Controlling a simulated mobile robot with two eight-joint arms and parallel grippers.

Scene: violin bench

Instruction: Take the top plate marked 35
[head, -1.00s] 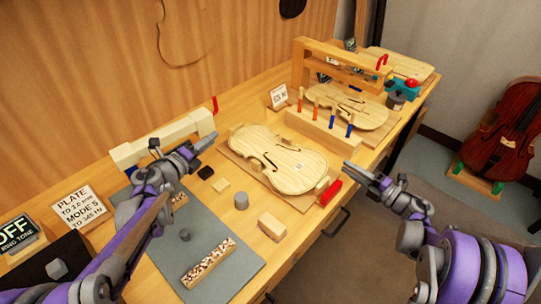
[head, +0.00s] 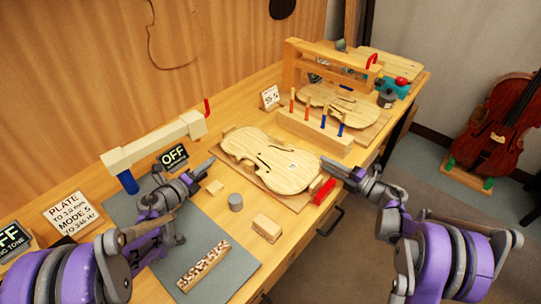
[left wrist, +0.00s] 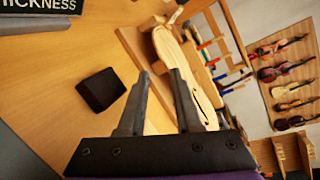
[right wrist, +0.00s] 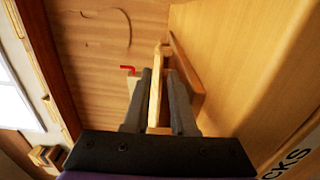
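A pale violin top plate (head: 262,150) with f-holes and a small white tag lies on a wooden board in mid-bench; the tag's number is too small to read. A second pale plate (head: 350,103) lies further back under a wooden frame. My left gripper (head: 212,165) is open and empty, just left of the near plate, which shows beyond its fingers in the left wrist view (left wrist: 168,48). My right gripper (head: 325,165) is at the near plate's right end. In the right wrist view its fingers stand apart with a pale wooden edge (right wrist: 155,90) between them; I cannot tell whether they touch it.
A rack of red and blue handled tools (head: 318,130) stands behind the near plate. A red-ended clamp (head: 324,191) sits by its right end. A pale caliper arm (head: 155,140) is at left.

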